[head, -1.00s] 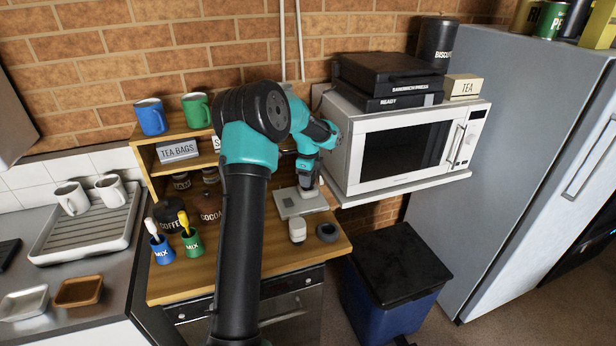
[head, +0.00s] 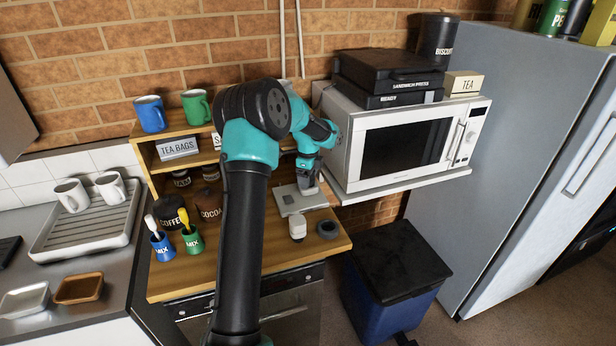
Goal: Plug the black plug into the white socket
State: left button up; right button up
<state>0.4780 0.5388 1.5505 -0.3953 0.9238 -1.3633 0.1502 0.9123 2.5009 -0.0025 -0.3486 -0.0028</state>
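My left gripper (head: 308,186) points down just above a pale grey plate (head: 291,203) on the wooden worktop. Its fingers are small and dark here, and I cannot tell whether they are open or shut. A small white block (head: 297,229), perhaps the white socket, sits in front of the plate, apart from the gripper. I cannot make out a black plug; one between or behind the fingers would be hidden at this size. My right gripper is not in view.
A dark ring (head: 327,230) lies right of the white block. The microwave (head: 344,160) on its shelf stands close right of my gripper. Blue (head: 162,244) and green (head: 193,240) MIX cups and dark jars (head: 171,213) stand left. A lidded blue bin (head: 385,300) is below right.

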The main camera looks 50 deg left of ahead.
pick_arm(q)
jog(key=shift+r, duration=0.1)
notch_tip(320, 180, up, 17)
jog(key=shift+r, duration=0.1)
dwell(0.7)
dwell(0.4)
